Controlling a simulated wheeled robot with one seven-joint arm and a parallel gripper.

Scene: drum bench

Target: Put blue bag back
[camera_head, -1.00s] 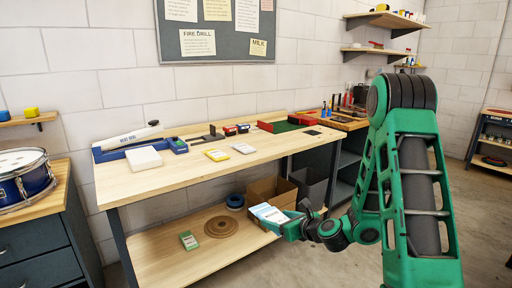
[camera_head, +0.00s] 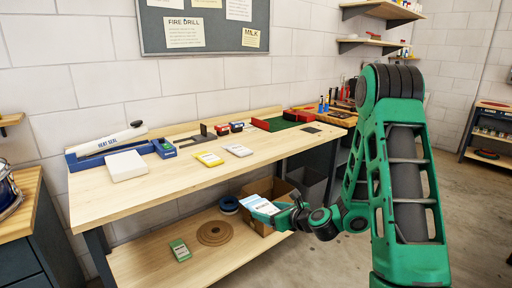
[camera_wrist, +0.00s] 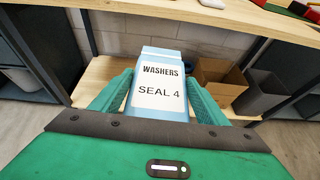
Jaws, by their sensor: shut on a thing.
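My gripper (camera_wrist: 158,98) is shut on a light blue bag (camera_wrist: 160,57) with a white label reading "WASHERS SEAL 4". In the head view the bag (camera_head: 261,205) is held by my gripper (camera_head: 282,213) in front of the bench, near the cardboard box. The bag appears above the level of the lower shelf (camera_head: 150,262); I cannot tell whether it touches the box. On the bench top (camera_head: 150,190) lie a yellow-labelled bag (camera_head: 209,159) and a white-labelled bag (camera_head: 238,150). A green bag (camera_head: 180,250) lies on the lower shelf.
The open cardboard box (camera_head: 270,188) and a dark bin (camera_head: 308,183) stand on the lower shelf. A brown disc (camera_head: 214,233) and blue tape roll (camera_head: 229,205) lie left of the box. A blue heat sealer (camera_head: 110,145) and white block (camera_head: 122,166) occupy the bench's left end.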

